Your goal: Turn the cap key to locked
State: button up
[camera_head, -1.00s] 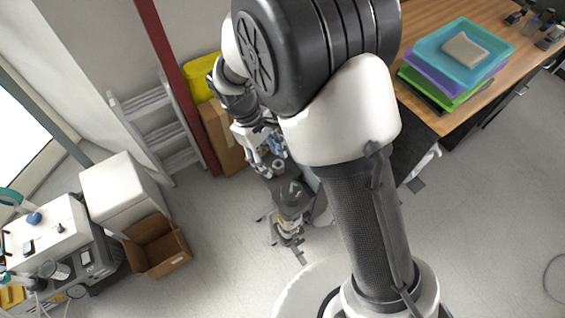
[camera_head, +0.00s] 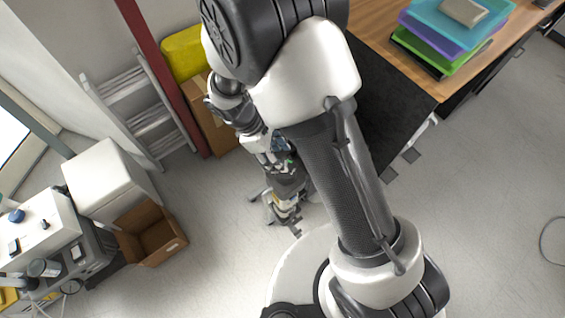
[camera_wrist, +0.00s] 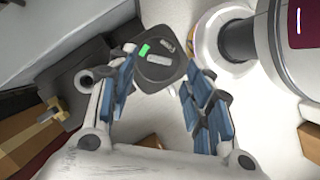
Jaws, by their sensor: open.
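In the wrist view, a dark rounded cap (camera_wrist: 154,78) carries a bright green mark (camera_wrist: 144,50) and small grey raised pieces (camera_wrist: 158,60). I cannot tell which piece is the key or which way it is turned. My gripper (camera_wrist: 160,64) is open, its blue-padded fingers spread on either side of the cap, with nothing between the pads. Contact with the cap cannot be told. In the head view, my gripper (camera_head: 270,160) is close by the dark unit (camera_head: 288,188) on the floor, where a small green spot shows; my arm partly hides this area.
A cardboard box (camera_head: 218,128) and a yellow container (camera_head: 186,52) stand by the red post (camera_head: 170,85). A ladder (camera_head: 145,115) leans at the wall. An open box (camera_head: 150,235) is at lower left. A desk (camera_head: 385,30) with coloured trays (camera_head: 440,50) is at upper right.

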jog(key=shift+b+x, duration=0.5)
jog(key=shift+x, duration=1.4)
jog(key=shift+w, duration=0.1)
jog(key=shift+c, duration=0.4)
